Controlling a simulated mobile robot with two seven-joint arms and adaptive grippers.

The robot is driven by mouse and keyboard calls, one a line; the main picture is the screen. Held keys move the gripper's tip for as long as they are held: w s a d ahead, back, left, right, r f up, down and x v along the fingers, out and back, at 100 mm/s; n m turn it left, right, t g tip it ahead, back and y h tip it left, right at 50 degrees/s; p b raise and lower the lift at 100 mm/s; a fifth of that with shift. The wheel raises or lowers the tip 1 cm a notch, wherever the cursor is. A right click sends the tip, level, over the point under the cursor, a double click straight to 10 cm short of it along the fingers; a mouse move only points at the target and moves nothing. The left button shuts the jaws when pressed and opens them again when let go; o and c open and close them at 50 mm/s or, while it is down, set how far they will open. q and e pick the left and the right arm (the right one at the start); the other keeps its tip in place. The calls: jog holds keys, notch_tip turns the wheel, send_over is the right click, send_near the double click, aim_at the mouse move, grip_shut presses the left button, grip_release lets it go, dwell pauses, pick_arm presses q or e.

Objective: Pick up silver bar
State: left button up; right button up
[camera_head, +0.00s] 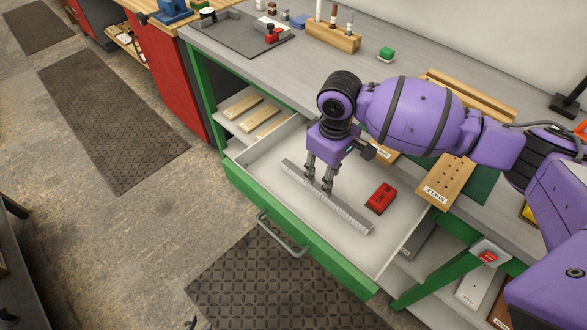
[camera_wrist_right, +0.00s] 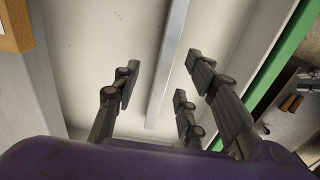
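The silver bar (camera_head: 330,198) is a long, thin, ridged grey strip lying in the open drawer (camera_head: 258,163). In the right wrist view the bar (camera_wrist_right: 169,62) runs from the top edge down between the spread fingers. My right gripper (camera_head: 319,186) points down over the middle of the bar, with its fingertips close to it in the head view. I cannot tell whether any finger touches the bar. My left gripper is not in view.
A red block (camera_head: 381,198) lies in the drawer to the right of the bar. The drawer's green front (camera_head: 300,242) has a metal handle. Wooden strips lie on a shelf left of the drawer. The grey worktop (camera_head: 285,72) behind holds a wooden holder (camera_head: 333,37) and a green block (camera_head: 386,55).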

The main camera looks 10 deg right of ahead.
jog(key=shift+s+f, duration=0.3)
jog(key=shift+f, duration=0.65)
jog(key=f, duration=0.4)
jog(key=shift+s+a+f, duration=0.2)
jog(key=shift+f, duration=0.2)
grip_shut()
